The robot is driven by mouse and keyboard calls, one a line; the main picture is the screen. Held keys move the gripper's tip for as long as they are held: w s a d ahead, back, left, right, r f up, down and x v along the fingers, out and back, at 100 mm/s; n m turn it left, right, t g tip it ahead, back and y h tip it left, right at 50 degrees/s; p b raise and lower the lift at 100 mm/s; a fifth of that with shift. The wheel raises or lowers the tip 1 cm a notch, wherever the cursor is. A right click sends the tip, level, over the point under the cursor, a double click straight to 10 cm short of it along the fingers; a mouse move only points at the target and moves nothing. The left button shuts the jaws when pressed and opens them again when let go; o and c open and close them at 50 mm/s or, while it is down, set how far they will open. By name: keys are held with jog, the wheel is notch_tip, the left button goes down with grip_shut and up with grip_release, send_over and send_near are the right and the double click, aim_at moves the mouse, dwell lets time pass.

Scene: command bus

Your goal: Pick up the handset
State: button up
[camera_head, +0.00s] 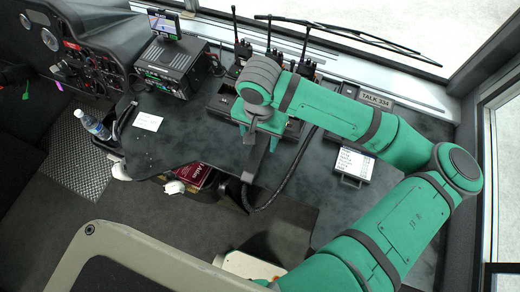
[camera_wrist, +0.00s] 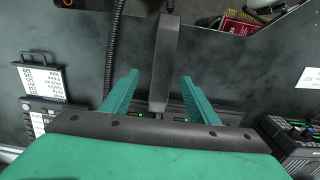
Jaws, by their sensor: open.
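The handset, a dark grey bar (camera_head: 256,160), lies across the dark desk top, with its near end at the desk's front edge. In the wrist view the handset (camera_wrist: 165,55) runs lengthwise between my two green fingers. My gripper (camera_head: 256,138) is above the far part of the handset, with a finger on each side. In the wrist view my gripper (camera_wrist: 160,77) is open, with a gap visible on both sides of the handset. The far end of the handset is hidden by my gripper. A black coiled cord (camera_wrist: 115,50) runs beside it.
Radios with antennas (camera_head: 243,50) stand behind my gripper. A radio unit with a screen (camera_head: 170,65) is at the left. A clipboard with a white list (camera_head: 354,164) lies to the right. A bottle (camera_head: 94,125) stands at the desk's left edge. A white card (camera_head: 148,121) lies flat.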

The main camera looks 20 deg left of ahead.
aim_at(259, 149)
jog(key=shift+s+a+f, duration=0.1)
jog(key=shift+a+f, duration=0.05)
jog(key=shift+f, duration=0.4)
jog(key=shift+s+a+f, duration=0.1)
jog(key=shift+f, duration=0.4)
jog(key=f, duration=0.5)
jog(key=shift+w, duration=0.3)
jog(key=shift+r, duration=0.1)
jog(key=c, duration=1.3)
jog(key=shift+c, duration=0.2)
jog(key=shift+r, duration=0.15)
